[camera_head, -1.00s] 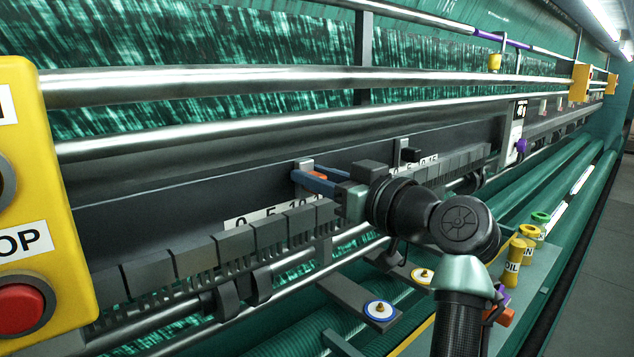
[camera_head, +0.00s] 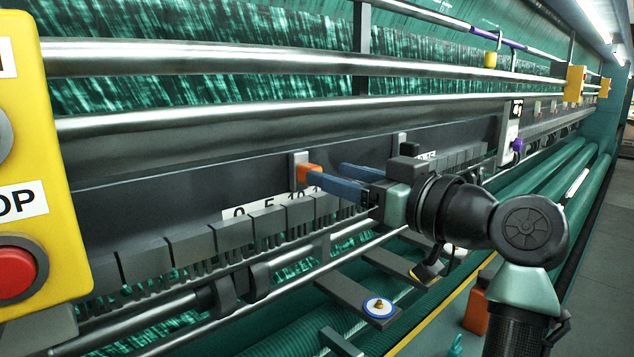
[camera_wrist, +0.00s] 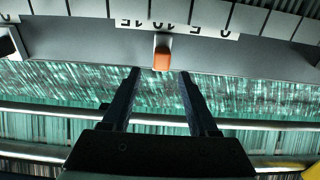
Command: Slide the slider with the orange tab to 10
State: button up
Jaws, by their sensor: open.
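The slider (camera_head: 298,163) with the orange tab (camera_head: 308,174) stands at the long dark rail above a white number scale (camera_head: 252,212). In the wrist view the orange tab (camera_wrist: 162,58) points toward me, below the upside-down scale (camera_wrist: 207,30). The slider stands among the middle numbers, but I cannot tell its exact reading. My gripper (camera_head: 326,176) is open and empty, with blue fingers pointing at the rail. In the wrist view its fingertips (camera_wrist: 160,72) stand either side of the tab's line, short of it. In the head view the near finger overlaps the tab's edge.
A second slider with a dark tab (camera_head: 409,149) stands farther along the rail. Grey blocks (camera_head: 234,235) line the rail below the scale. Steel bars (camera_head: 250,58) run above, and a yellow panel with a red button (camera_head: 14,272) stands at the left.

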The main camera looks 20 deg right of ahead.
jog(key=b+v, duration=0.2)
jog(key=v, duration=0.5)
jog(key=shift+s, duration=0.15)
